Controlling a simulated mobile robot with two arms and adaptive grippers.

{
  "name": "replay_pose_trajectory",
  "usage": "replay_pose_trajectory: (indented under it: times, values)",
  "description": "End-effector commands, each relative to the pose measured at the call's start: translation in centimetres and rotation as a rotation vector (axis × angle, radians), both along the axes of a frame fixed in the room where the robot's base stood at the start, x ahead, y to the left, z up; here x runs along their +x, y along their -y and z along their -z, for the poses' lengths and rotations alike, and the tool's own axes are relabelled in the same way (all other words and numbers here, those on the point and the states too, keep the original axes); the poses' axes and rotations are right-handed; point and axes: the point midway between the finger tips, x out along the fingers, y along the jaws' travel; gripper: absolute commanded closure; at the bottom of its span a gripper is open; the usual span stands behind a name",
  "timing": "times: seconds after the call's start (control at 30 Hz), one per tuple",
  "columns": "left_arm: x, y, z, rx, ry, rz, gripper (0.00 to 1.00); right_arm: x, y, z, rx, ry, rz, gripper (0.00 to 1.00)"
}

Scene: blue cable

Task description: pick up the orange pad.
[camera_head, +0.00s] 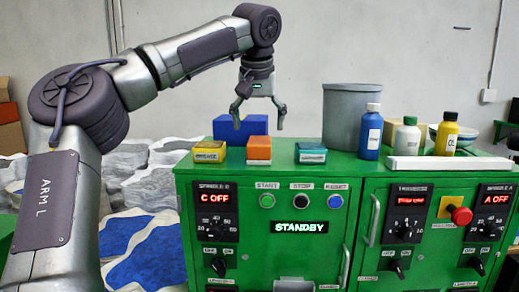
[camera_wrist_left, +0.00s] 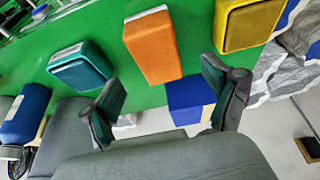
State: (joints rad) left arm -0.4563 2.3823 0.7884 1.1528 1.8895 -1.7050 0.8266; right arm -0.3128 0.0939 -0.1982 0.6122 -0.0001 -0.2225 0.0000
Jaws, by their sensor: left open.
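The orange pad (camera_head: 259,149) sits on the green cabinet top near its front edge, between a yellow pad (camera_head: 209,152) and a teal pad (camera_head: 311,153). A blue block (camera_head: 240,127) lies just behind them. My left gripper (camera_head: 258,118) is open and empty above the blue block and the orange pad, fingers pointing down. In the left wrist view the orange pad (camera_wrist_left: 152,47) lies beyond the open fingertips (camera_wrist_left: 165,92), apart from them. The blue block (camera_wrist_left: 190,99) shows partly behind the right finger there. My right gripper is not in view.
A grey canister (camera_head: 347,115), a blue bottle (camera_head: 370,132), a white bottle (camera_head: 407,136) and a yellow bottle (camera_head: 446,134) stand to the right. A white tray (camera_head: 450,163) lies in front of the bottles. The cabinet front (camera_head: 275,250) carries buttons, knobs and displays.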

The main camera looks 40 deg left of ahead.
Motion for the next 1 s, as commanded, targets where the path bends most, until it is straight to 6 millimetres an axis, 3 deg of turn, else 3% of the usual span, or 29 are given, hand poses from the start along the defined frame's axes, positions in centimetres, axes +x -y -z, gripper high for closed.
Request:
replay_pose_trajectory:
  times: [0.27, 0.43, 1.0]
  values:
    - [1.0, -0.7, 2.8, -0.003, -0.005, 0.003, 0.12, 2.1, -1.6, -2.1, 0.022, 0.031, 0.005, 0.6]
    - [1.6, -1.2, 4.7, -0.001, -0.002, 0.0, 0.12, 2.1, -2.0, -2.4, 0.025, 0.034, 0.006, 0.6]
    - [1.7, -1.2, 5.1, 0.0, 0.0, 0.0, 0.12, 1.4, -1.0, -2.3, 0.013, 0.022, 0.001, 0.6]
